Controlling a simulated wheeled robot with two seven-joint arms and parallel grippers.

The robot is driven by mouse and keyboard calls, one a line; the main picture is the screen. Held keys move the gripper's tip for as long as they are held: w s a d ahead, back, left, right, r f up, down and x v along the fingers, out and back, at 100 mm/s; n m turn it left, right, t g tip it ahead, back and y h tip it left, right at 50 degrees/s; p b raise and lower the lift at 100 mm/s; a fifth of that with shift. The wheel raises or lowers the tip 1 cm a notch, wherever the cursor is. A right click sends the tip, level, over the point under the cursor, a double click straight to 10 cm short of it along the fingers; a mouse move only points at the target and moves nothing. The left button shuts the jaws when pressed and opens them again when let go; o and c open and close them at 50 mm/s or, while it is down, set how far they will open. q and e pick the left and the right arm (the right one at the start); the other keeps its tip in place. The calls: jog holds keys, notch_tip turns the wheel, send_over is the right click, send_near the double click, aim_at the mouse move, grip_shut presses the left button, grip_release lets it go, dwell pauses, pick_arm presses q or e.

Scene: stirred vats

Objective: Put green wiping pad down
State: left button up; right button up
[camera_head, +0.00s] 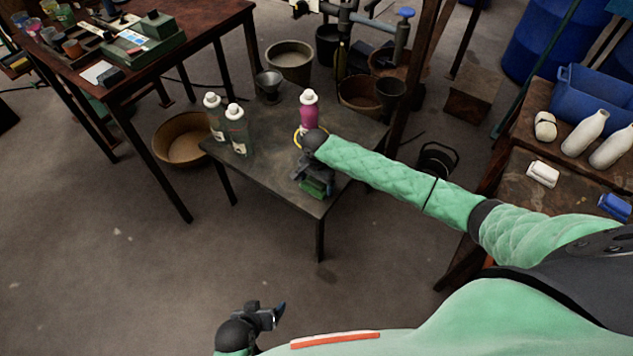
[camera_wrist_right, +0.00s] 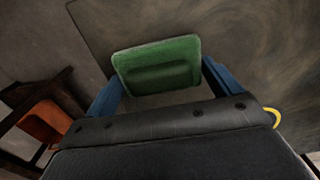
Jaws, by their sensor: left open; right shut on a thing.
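The green wiping pad (camera_wrist_right: 158,66) is between the two blue fingers of my right gripper (camera_wrist_right: 160,84) in the right wrist view. In the head view the pad (camera_head: 316,188) shows below my right gripper (camera_head: 314,180), over the front part of the small dark table (camera_head: 268,180). My right gripper is shut on the pad. I cannot tell whether the pad touches the tabletop. My left gripper (camera_head: 276,316) is open and empty, low at the bottom of the head view, away from the table.
Two clear bottles with white caps (camera_head: 237,130) stand at the table's left. A magenta bottle (camera_head: 309,112) and a metal funnel-like cup (camera_head: 268,86) stand farther back. A brown basin (camera_head: 182,138) is on the floor. The table's front left is clear.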

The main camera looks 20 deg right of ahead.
aim_at(316, 181)
pick_arm(q)
jog(key=shift+r, duration=0.1)
pick_arm(e)
jog(key=o, duration=0.8)
jog(key=shift+f, duration=0.1)
pick_arm(q)
jog(key=shift+w+r, duration=0.1)
jog(key=shift+r, duration=0.2)
jog(key=shift+f, duration=0.1)
pick_arm(e)
jog(key=shift+r, duration=6.15)
